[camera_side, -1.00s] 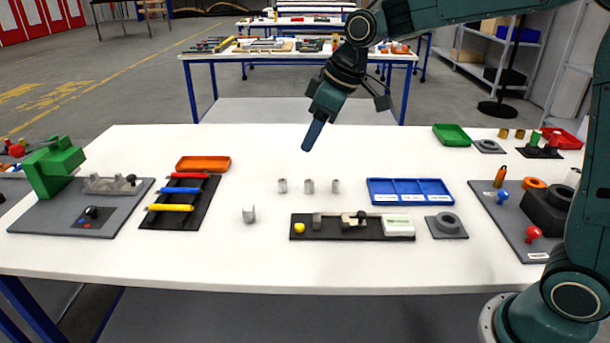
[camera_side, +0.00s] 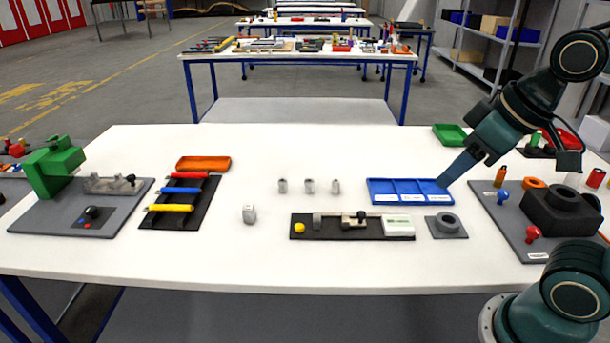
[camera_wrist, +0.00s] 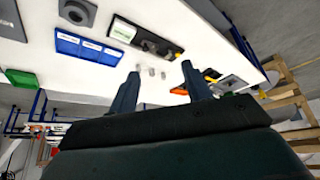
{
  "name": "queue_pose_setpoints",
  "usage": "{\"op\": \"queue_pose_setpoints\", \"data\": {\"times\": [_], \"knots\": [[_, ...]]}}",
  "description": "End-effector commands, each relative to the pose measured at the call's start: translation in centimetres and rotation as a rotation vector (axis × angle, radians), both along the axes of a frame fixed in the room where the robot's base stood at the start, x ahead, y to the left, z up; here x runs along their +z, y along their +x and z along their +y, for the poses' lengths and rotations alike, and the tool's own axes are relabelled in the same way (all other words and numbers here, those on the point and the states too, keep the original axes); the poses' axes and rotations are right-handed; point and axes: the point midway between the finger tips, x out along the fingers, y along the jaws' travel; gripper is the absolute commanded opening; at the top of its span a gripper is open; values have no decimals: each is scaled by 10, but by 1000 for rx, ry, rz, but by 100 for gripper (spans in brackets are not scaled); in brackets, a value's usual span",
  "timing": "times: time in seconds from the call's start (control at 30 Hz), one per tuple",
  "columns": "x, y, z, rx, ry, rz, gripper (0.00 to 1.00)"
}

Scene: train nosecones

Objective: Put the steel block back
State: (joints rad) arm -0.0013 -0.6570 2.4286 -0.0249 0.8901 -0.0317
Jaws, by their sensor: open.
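A small silvery-grey block (camera_side: 249,214), which looks like the steel block, stands alone on the white table, left of the black fixture strip (camera_side: 304,235). My gripper (camera_side: 443,184) is at the right end of the blue tray (camera_side: 380,184) in the side view, far to the right of the block; its height above the tray is hard to judge. In the wrist view my gripper (camera_wrist: 160,84) has its two fingers wide apart with nothing held between them. I cannot pick out the block in the wrist view.
Three small grey pieces (camera_side: 309,186) stand in a row behind the strip. A grey plate with a ring (camera_side: 446,225) lies near the gripper. A rack with coloured handles (camera_side: 182,207) is at left, a board with knobs (camera_side: 515,228) at right.

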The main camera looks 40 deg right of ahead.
Motion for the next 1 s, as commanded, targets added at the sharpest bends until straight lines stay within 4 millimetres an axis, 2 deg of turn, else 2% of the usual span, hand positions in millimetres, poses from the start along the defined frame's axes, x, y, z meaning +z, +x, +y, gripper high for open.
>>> {"op": "queue_pose_setpoints", "data": {"times": [0.1, 0.23, 1.0], "knots": [[-7, -16, -3, -34, 6, -9, 49], [-12, -24, -5, -52, 10, -12, 49], [-12, -25, -5, -55, 10, -11, 49]]}}
